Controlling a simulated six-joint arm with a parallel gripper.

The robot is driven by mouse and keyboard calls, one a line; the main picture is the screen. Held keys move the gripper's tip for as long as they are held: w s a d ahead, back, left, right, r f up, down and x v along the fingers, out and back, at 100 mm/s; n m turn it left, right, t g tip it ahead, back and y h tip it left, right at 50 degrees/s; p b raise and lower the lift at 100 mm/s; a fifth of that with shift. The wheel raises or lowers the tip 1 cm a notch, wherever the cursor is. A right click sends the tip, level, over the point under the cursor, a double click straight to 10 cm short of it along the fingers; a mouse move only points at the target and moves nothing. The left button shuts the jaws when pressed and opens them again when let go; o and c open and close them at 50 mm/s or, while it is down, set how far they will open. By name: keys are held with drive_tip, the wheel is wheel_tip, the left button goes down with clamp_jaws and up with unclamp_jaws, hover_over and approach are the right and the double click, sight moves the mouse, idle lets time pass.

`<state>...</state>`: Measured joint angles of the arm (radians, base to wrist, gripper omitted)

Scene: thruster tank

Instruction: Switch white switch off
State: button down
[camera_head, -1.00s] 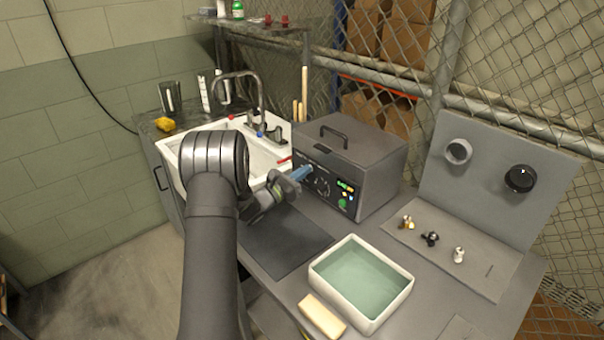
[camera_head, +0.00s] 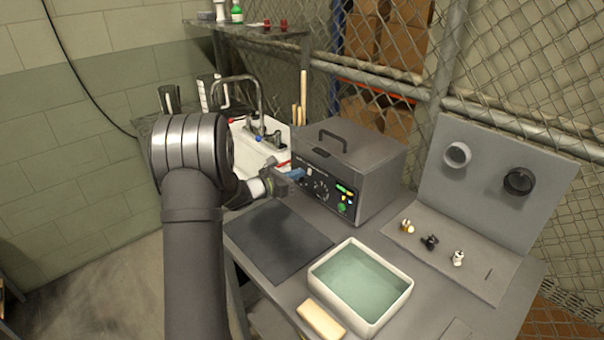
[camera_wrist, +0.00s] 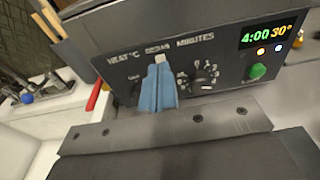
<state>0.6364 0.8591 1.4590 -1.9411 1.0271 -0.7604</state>
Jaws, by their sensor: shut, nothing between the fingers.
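The grey ultrasonic cleaner box (camera_head: 352,158) stands on the bench with its dark control panel (camera_head: 321,186) facing my arm. In the wrist view, the white switch (camera_wrist: 160,57) shows as a small pale tip on the panel (camera_wrist: 120,74), under the lettering in the middle. My gripper (camera_wrist: 158,72) has blue fingers, shut together and empty. Their tips are right in front of and just below the switch and hide its lower part. I cannot tell whether they touch it. In the head view, my gripper (camera_head: 300,173) is at the panel's left part.
A dial (camera_wrist: 205,78), a green button (camera_wrist: 257,71) and a lit display (camera_wrist: 267,34) are right of my fingers. A water-filled white tray (camera_head: 398,292) and a pale block (camera_head: 321,319) lie in front of the box. The sink (camera_head: 252,146) is behind, left.

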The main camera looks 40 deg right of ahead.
drive_tip(key=a+r, duration=0.1)
drive_tip(key=a, duration=1)
drive_tip(key=shift+a, duration=0.15)
drive_tip(key=shift+r, duration=0.1)
drive_tip(key=d+f, duration=0.2)
drive_tip(key=d, duration=0.7)
drive_tip(key=a+f+h, duration=0.1)
drive_tip(key=a, duration=0.1)
drive_tip(key=a+f+h, duration=0.1)
drive_tip(key=a, duration=0.2)
drive_tip(key=a+f+h, duration=0.1)
drive_tip(key=a, duration=0.1)
drive_tip(key=shift+a+f+h, duration=0.15)
drive_tip(key=shift+f+h, duration=0.15)
drive_tip(key=shift+h, duration=0.1)
